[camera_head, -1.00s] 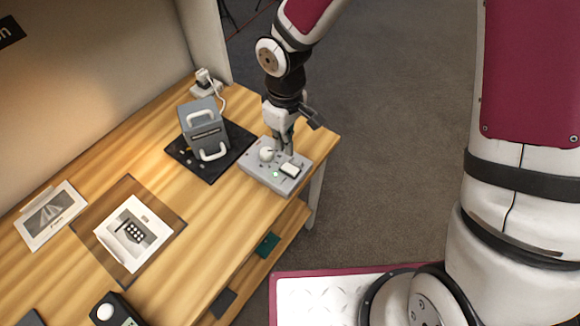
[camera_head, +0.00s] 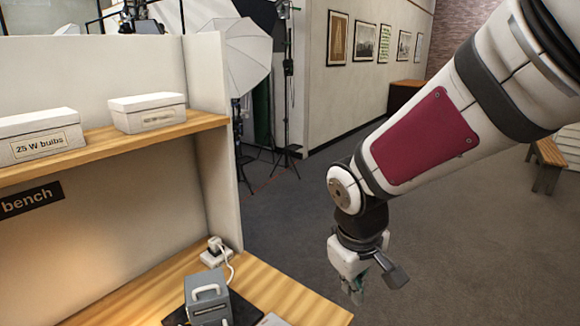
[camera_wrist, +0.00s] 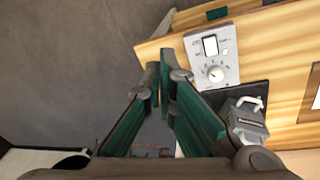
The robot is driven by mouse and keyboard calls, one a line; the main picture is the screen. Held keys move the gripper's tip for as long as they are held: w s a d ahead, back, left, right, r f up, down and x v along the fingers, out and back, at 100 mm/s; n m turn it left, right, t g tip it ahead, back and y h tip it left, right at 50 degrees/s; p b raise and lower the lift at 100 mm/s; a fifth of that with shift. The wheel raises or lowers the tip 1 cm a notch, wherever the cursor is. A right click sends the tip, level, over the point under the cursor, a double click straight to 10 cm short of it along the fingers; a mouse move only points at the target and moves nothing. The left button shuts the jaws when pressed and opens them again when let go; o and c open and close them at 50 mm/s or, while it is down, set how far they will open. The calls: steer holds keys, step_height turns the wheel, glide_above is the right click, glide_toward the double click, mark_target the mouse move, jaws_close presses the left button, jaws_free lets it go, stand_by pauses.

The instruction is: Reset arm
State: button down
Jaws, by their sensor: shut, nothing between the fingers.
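My gripper (camera_head: 357,290) hangs from my arm to the right of the workbench's end in the head view, over the grey floor. It points downward. In the wrist view my gripper (camera_wrist: 158,78) shows its green-sided fingers meeting at the tips, with nothing between them. The fingertips are over the floor beside the bench edge. The arm is bent, with its upper part reaching in from the upper right of the head view.
The wooden bench (camera_head: 262,284) carries a grey device with a white handle (camera_head: 207,300). A grey control box with a dial (camera_wrist: 213,60) sits near the bench edge. A shelf above holds white boxes (camera_head: 147,112). A bench seat (camera_head: 547,160) stands far right; open floor lies between.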

steer(key=s+d+r+m+t, duration=0.1)
steer(key=s+d+r+m, duration=0.2)
steer(key=s+r, duration=0.3)
steer(key=s+d+r+m+t+y, duration=0.1)
steer(key=s+d+r+m+t, duration=0.1)
steer(key=s, duration=0.6)
step_height(320, 180, up, 4)
steer(key=d+m, duration=0.1)
steer(key=d, duration=0.1)
steer(key=shift+s+d+f, duration=0.15)
steer(key=shift+s+d, duration=0.2)
steer(key=shift+d, duration=0.05)
